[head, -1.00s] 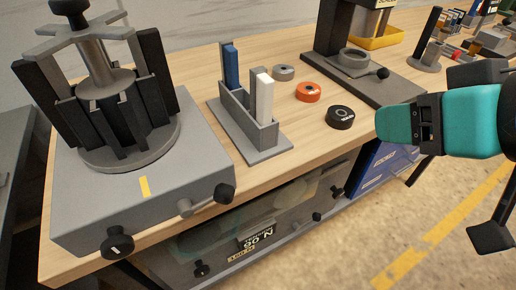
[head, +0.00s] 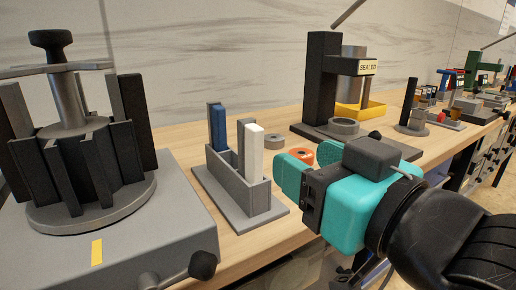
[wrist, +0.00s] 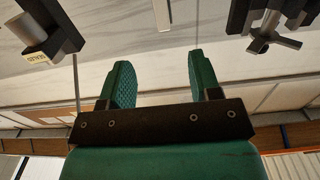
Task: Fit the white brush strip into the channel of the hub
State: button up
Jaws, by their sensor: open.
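The white brush strip (head: 253,150) stands upright in a slotted grey holder (head: 235,190) on the bench in the head view. A blue strip (head: 218,127) stands behind it in the same holder. The hub (head: 75,165) is at the left, with dark upright pieces around a central post and gaps between them. My gripper (head: 307,165) is just right of the holder, apart from the white strip, with its teal fingers open and empty. The open fingers also show in the wrist view (wrist: 162,80). A pale bar above them seems to be the white strip's end.
The hub stands on a grey base (head: 150,225) with a dark knob (head: 203,264) at its front right. An orange ring (head: 301,155) lies behind my gripper. A dark press (head: 322,80) marked SEALED and a yellow tray (head: 372,108) stand farther back.

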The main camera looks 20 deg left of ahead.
aim_at(260, 138)
jog(key=p+x, duration=0.7)
jog(key=p, duration=0.1)
jog(key=shift+w+a+p, duration=0.2)
jog(key=shift+w+p, duration=0.05)
jog(key=shift+p, duration=0.15)
jog(key=p+x, duration=0.4)
jog(key=shift+s+a+r, duration=0.1)
jog(key=shift+a+r, duration=0.05)
jog(key=shift+a, duration=0.05)
jog(key=shift+w+a+f, duration=0.25)
jog(key=shift+a, duration=0.1)
grip_shut()
